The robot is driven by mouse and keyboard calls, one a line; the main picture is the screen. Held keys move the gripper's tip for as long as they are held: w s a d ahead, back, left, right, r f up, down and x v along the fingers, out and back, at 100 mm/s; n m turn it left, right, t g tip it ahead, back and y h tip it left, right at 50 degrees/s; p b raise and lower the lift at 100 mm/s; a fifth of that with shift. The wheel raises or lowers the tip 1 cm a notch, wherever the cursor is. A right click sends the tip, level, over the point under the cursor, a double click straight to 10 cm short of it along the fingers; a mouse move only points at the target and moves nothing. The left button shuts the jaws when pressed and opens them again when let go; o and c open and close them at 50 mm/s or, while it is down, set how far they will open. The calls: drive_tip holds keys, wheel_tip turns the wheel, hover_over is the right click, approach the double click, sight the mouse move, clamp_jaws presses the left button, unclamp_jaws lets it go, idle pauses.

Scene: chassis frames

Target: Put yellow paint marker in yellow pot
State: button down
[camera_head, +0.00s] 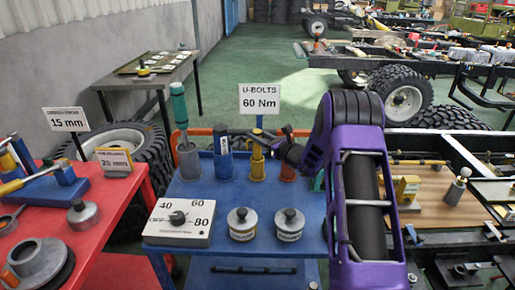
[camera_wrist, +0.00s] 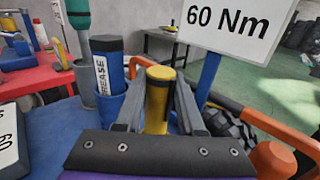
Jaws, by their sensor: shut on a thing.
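The yellow paint marker (camera_wrist: 158,100), with a dark band along its side, stands roughly upright between the fingers of my gripper (camera_wrist: 162,88) in the wrist view. My gripper is shut on it. In the head view the marker (camera_head: 257,151) shows just below my gripper (camera_head: 256,138), directly over or inside the mouth of the yellow pot (camera_head: 257,170) on the blue cart. I cannot tell how deep the marker sits. In the wrist view the gripper body hides its lower end and the yellow pot.
A blue pot (camera_head: 224,168) with a blue grease tube (camera_wrist: 106,72) stands left of the marker. Left of that is a grey pot (camera_head: 188,160) with a green-handled tool. An orange pot (camera_head: 288,168) stands right. A "60 Nm" sign (camera_head: 260,99) rises close behind.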

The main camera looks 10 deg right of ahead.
drive_tip(key=shift+f, duration=1.95)
drive_tip(key=c, duration=0.5)
unclamp_jaws()
drive_tip(key=v, duration=1.2)
